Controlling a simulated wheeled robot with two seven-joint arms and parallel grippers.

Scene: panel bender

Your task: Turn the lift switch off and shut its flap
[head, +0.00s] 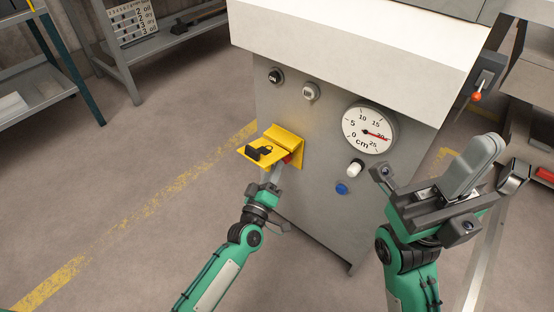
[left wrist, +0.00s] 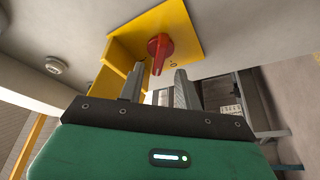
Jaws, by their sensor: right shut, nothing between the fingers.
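The yellow switch box (head: 297,141) is on the grey machine front in the head view. Its flap (head: 270,154) stands open, sticking out from the panel, with a black latch-like piece (head: 257,153) on it. The red rotary switch (left wrist: 160,49) shows on its yellow plate (left wrist: 182,27) in the left wrist view, with an "O" mark beside it. My left gripper (left wrist: 158,78) is open, below the flap, its fingertips either side of the knob's lower end; I cannot tell whether they touch it. My right gripper (head: 484,152) is shut and empty, right of the dial.
The panel also bears a round cm dial (head: 370,128), a white knob (head: 355,168), a blue button (head: 341,188) and two small round controls (head: 310,91) above. A red-tipped lever (head: 477,96) is at the right. Floor at left is clear.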

